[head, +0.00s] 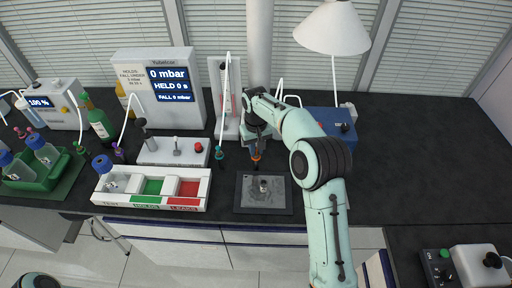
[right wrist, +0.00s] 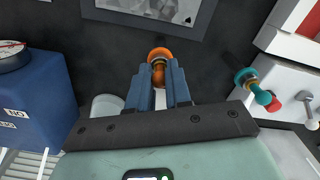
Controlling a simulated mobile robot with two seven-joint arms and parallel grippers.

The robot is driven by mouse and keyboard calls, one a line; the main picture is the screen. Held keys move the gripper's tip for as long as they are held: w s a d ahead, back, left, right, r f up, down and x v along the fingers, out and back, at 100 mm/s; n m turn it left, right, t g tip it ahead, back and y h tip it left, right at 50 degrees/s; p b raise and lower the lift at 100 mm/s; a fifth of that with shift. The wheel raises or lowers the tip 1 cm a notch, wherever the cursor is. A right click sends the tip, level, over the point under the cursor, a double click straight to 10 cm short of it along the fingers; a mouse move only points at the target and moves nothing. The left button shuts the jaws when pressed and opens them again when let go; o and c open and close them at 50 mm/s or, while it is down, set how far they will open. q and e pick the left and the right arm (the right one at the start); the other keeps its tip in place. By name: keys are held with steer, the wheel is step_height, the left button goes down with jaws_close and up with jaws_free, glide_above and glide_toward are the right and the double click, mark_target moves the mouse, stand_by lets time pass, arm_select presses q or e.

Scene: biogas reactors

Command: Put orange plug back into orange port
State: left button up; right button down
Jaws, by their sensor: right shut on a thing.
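The orange plug (head: 256,157) is at the tips of my right gripper (head: 257,145), behind the grey plate on the black bench. In the right wrist view, the blue fingers of the right gripper (right wrist: 161,85) are shut on the orange plug (right wrist: 159,54), whose round orange end sticks out past the fingertips. I cannot make out the orange port in either view. Whether the plug touches anything below it cannot be told. My left gripper is not in view.
A grey plate (head: 246,203) with a small metal fitting lies in front of the right gripper. A teal plug (head: 219,153) is to its left, near a white valve block (head: 170,158). A blue box (head: 335,124) stands to the right. The bench further right is clear.

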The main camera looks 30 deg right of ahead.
steer(key=c, duration=1)
jaws_free()
steer(key=shift+r, duration=0.1)
arm_select(q)
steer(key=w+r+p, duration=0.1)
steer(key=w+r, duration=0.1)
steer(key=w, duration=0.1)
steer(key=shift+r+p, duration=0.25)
steer(key=shift+p, duration=0.15)
arm_select(e)
step_height(320, 180, up, 13)
steer(key=shift+r, duration=0.15)
